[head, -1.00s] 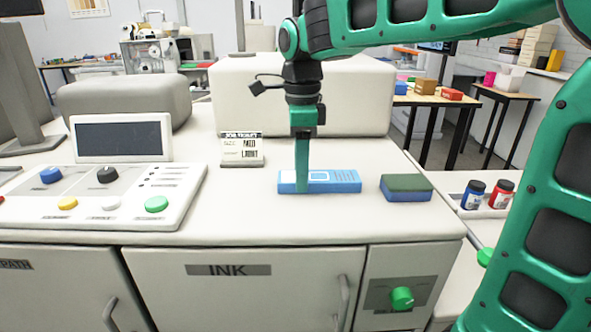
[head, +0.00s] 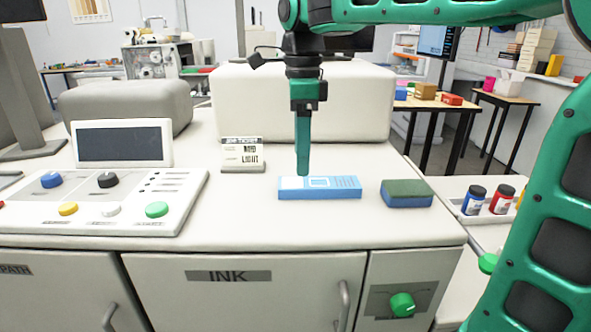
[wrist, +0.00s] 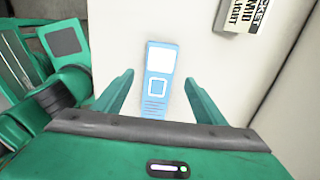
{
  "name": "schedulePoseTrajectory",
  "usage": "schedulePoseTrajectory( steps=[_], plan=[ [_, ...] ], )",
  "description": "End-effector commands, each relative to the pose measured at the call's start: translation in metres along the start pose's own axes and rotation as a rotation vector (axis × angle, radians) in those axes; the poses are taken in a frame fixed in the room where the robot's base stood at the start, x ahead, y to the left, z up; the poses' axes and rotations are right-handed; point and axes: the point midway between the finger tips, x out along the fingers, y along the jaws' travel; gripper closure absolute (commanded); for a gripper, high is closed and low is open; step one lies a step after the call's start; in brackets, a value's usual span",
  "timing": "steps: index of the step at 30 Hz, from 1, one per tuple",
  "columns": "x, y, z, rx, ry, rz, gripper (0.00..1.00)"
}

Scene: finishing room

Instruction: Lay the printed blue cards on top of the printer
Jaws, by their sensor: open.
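The printed blue cards (head: 335,188) lie as a flat light-blue stack on the white printer top (head: 240,215), near its front edge. They also show in the wrist view (wrist: 158,75), between and beyond my fingertips. My gripper (head: 303,172) points straight down above and just behind the cards. In the wrist view my gripper (wrist: 160,85) has its two fingers spread wide with nothing between them, apart from the cards. The near ends of the cards are partly hidden by my gripper body in the wrist view.
A blue sponge with a green top (head: 407,193) sits right of the cards. A job ticket stand (head: 243,155) is behind and left. A control panel (head: 110,205) is further left. A raised white block (head: 350,105) stands behind. Ink bottles (head: 473,200) are at the right.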

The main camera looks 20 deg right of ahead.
Motion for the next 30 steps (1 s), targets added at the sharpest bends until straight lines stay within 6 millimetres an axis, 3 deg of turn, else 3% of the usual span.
schedulePoseTrajectory(
  steps=[6, 12, 30],
  plan=[
    [-0.042, 0.000, 0.001, 0.000, -0.002, -0.002, 0.35],
    [-0.060, 0.000, 0.000, 0.001, 0.000, 0.000, 0.35],
    [-0.064, 0.000, 0.000, 0.000, 0.000, 0.000, 0.35]
  ],
)
